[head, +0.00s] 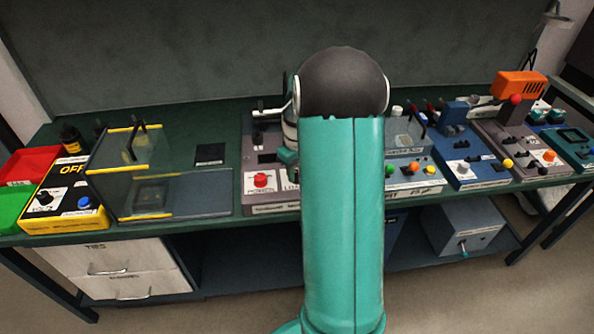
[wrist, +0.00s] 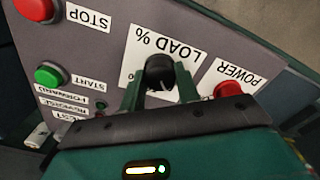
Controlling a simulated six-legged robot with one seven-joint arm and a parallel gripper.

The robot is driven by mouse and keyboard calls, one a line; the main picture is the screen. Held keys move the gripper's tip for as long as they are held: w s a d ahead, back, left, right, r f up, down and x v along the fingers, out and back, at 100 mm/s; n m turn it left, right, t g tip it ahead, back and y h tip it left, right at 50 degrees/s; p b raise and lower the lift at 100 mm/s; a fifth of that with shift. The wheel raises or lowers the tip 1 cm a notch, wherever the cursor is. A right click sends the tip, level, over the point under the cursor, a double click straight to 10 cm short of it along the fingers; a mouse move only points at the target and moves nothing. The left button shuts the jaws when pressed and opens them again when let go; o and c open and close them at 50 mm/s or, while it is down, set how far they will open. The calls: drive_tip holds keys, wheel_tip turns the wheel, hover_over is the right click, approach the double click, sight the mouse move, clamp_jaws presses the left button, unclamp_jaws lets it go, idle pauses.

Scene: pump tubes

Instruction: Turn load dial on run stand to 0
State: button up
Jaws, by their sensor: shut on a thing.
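The run stand's grey panel (wrist: 105,50) fills the upper part of the wrist view, with its lettering upside down. The black load dial (wrist: 160,70) sits on a white plate beside the words "LOAD %". My gripper (wrist: 160,85) has its two green fingers shut on the dial, one on each side. The dial's pointer and most of its scale are hidden; a small "0" shows at the plate's left. In the head view my arm hides the dial and gripper; part of the run stand (head: 258,208) shows left of the arm.
On the panel are a red POWER button (wrist: 228,89), a red STOP button (wrist: 35,9) and a green START button (wrist: 49,75). A clear guarded box (head: 150,185) stands left of the stand. Blue (head: 462,176) and grey units stand right. The bench is crowded.

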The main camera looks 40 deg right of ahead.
sight(297, 173)
idle(0.4)
drive_tip(key=o, duration=1)
wheel_tip(297, 173, up, 14)
drive_tip(key=shift+f, duration=0.1)
